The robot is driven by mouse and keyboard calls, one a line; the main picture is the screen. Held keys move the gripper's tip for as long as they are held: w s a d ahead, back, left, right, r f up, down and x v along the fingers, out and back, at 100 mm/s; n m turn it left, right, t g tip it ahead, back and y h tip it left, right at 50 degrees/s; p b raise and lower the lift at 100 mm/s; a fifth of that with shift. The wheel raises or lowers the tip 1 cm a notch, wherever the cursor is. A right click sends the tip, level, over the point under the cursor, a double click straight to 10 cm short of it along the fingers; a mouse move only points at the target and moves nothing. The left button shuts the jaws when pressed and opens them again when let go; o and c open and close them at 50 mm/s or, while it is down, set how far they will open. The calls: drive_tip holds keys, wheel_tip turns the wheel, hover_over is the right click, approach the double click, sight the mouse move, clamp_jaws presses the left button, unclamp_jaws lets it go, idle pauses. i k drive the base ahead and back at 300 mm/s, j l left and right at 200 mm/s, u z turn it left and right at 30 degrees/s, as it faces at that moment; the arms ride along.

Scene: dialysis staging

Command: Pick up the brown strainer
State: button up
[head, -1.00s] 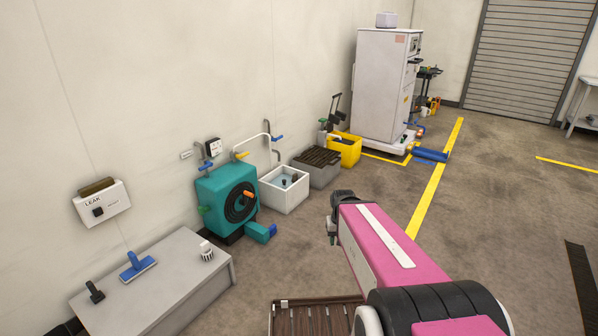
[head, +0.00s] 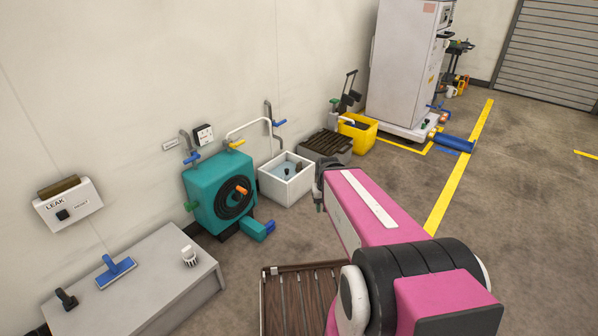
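No thing is clearly recognisable as a brown strainer. The dark brown slotted grate (head: 327,141) on the grey bin (head: 340,158) by the wall looks closest to one. A small brown piece (head: 58,186) lies on top of the white LEAK box at the left, and its form is hard to make out. My gripper (head: 319,204) hangs at the far end of my pink arm, pointing down, in front of and apart from the grey bin. It seems to hold nothing. Its finger gap is too small to read.
A white basin (head: 286,187) and teal pump unit (head: 212,198) stand left of the bin; a yellow bin (head: 357,136) stands right. A grey bench (head: 150,270) is at lower left. A brown slatted rack (head: 285,300) shows below my arm. Open floor (head: 500,220) lies right.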

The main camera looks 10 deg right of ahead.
sight(299, 168)
drive_tip(key=i+l+z, duration=0.15)
drive_tip(key=i+z, duration=0.35)
drive_tip(key=i, duration=0.4)
drive_tip(key=i+j+z, duration=0.2)
drive_tip(key=i+z, duration=0.25)
drive_tip(key=i, duration=0.4)
